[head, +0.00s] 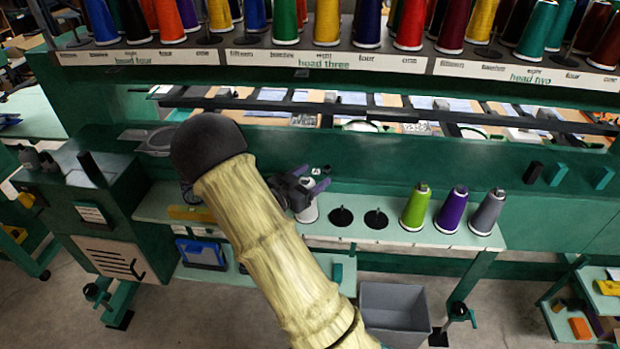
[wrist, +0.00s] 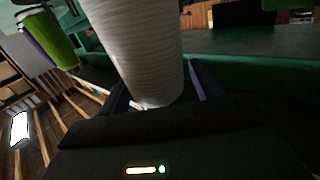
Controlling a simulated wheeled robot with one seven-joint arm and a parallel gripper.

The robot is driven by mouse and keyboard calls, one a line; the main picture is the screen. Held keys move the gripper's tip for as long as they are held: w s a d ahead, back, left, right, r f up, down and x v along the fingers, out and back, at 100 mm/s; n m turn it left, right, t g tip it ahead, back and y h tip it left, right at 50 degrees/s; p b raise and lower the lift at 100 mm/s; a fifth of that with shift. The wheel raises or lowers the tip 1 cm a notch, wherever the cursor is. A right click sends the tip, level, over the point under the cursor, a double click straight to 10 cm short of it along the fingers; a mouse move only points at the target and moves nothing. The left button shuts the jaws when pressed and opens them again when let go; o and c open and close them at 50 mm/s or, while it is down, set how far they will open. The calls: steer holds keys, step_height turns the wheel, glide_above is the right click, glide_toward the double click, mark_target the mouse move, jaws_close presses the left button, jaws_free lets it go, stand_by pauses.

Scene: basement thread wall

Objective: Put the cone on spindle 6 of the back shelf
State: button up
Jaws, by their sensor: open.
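A white cone of thread (head: 308,213) stands on the green lower shelf, left of two bare spindles. My gripper (head: 309,189) is at its upper part, with purple fingers open around it. In the wrist view the white cone (wrist: 140,50) fills the space between the fingers, and its ribbed side is close to the palm. I cannot tell whether the fingers touch it. The back shelf (head: 398,64) carries a long row of coloured cones above labels such as "head three" and "head two". I cannot pick out a spindle marked 6.
The bare spindles (head: 341,216) and (head: 376,218) stand right of the white cone. Green (head: 415,208), purple (head: 450,210) and grey (head: 487,213) cones follow to their right. A grey bin (head: 395,308) is below. A machine rail (head: 380,108) crosses between the two shelves.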

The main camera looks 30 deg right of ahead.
steer(key=shift+a, duration=0.1)
steer(key=f+b+v, duration=0.1)
steer(key=b+v, duration=0.2)
steer(key=v, duration=1.4)
steer(key=shift+s+r, duration=0.15)
steer(key=shift+r, duration=0.3)
steer(key=w+n+t+y, duration=0.4)
steer(key=w+y, duration=0.2)
steer(key=y, duration=0.1)
steer(key=s+f+n+g+y+p, duration=0.1)
steer(key=s+n+g+y, duration=0.6)
steer(key=s, duration=1.2)
steer(key=n+y+p, duration=0.1)
steer(key=n+y, duration=0.1)
steer(key=n, duration=0.1)
steer(key=shift+s+a, duration=0.2)
